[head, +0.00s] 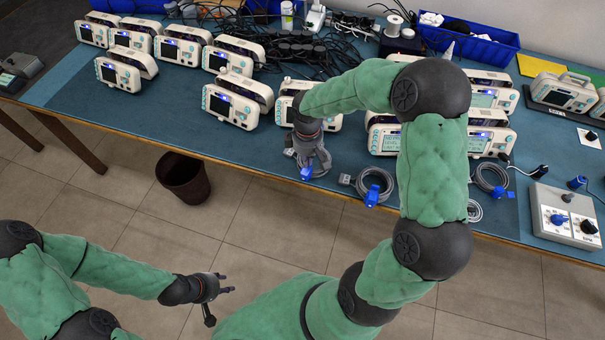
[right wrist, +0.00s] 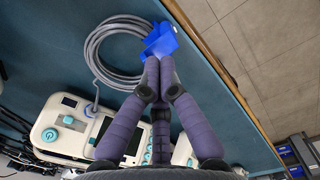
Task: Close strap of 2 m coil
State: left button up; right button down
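A grey cable coil (head: 325,163) lies near the table's front edge, partly hidden by my right gripper (head: 307,160). It also shows in the right wrist view (right wrist: 88,52). Its blue strap (head: 306,173) is on the coil's front side; in the right wrist view the strap (right wrist: 161,37) looks folded, with a flap standing up. My right gripper's fingertips (right wrist: 157,66) meet at the strap's edge; I cannot tell whether the strap is pinched between them. My left gripper (head: 219,302) is empty, with fingers apart, over the floor in front of the table.
Another coil with a blue strap (head: 372,196) lies to the right, and another coil (head: 490,178) further right. White monitors (head: 232,106) stand behind in rows. A grey control box (head: 562,216) sits at the right. A dark bin (head: 183,180) stands on the floor.

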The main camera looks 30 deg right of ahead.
jog(key=shift+w+d, duration=0.1)
jog(key=shift+d, duration=0.05)
jog(key=shift+f, duration=0.1)
jog(key=shift+w+d+f, duration=0.2)
jog(key=shift+w+d, duration=0.05)
jog(key=shift+d, duration=0.15)
dwell(0.3)
jog(key=shift+w+d+f, duration=0.2)
jog(key=shift+d+f, duration=0.1)
jog(key=shift+d, duration=0.05)
dwell(0.3)
notch_tip(320, 180, up, 6)
jog(key=p, duration=0.5)
